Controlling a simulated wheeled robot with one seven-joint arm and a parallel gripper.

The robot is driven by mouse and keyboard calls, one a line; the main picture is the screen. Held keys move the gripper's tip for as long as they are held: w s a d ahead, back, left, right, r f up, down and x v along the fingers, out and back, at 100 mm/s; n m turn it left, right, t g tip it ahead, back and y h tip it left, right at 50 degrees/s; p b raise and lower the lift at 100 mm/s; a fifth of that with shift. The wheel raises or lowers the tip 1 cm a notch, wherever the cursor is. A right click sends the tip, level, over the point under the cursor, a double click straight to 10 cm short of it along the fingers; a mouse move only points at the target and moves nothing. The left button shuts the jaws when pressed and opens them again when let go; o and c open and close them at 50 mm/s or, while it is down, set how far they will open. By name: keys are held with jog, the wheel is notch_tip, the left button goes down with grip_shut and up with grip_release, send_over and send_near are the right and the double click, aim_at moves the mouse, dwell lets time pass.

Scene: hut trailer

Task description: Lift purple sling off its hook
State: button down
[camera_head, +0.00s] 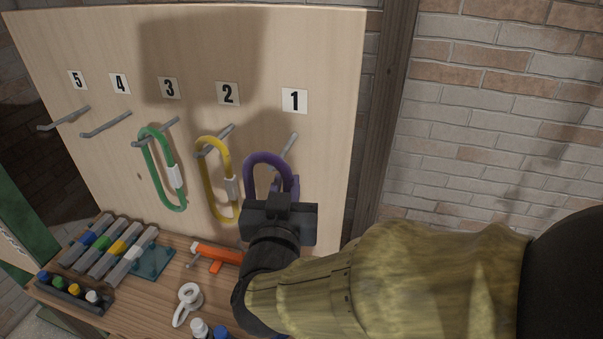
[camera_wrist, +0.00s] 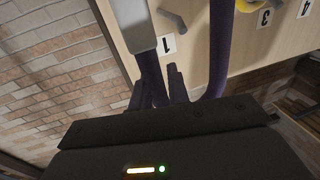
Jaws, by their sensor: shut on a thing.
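The purple sling (camera_head: 266,157) is a closed loop in front of the board below label 1. My gripper (camera_head: 285,186) is shut on its lower part, mostly hidden behind my gripper's body. Hook 1 (camera_head: 291,146) is a grey peg that overlaps the loop's right side in the head view. I cannot tell whether the loop rests on the peg or is clear of it. In the wrist view the purple sling (camera_wrist: 221,45) rises on both sides of the fingers, with its top cut off. A grey hook (camera_wrist: 172,20) shows between its sides.
A yellow sling (camera_head: 207,176) hangs close on the left at hook 2, and a green sling (camera_head: 152,166) at hook 3. Hooks 4 (camera_head: 106,124) and 5 (camera_head: 64,118) are empty. An orange tool (camera_head: 217,254) and other items lie on the bench below. A brick wall (camera_head: 490,130) stands right.

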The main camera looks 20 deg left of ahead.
aim_at(283, 171)
jog(key=shift+r+p, duration=1.65)
jog(key=shift+r, duration=0.6)
jog(key=shift+s, duration=0.1)
jog(key=s+a+b+v, duration=0.1)
jog(key=a+v, duration=0.1)
jog(key=v, duration=1.1)
jog(key=shift+s+a, duration=0.2)
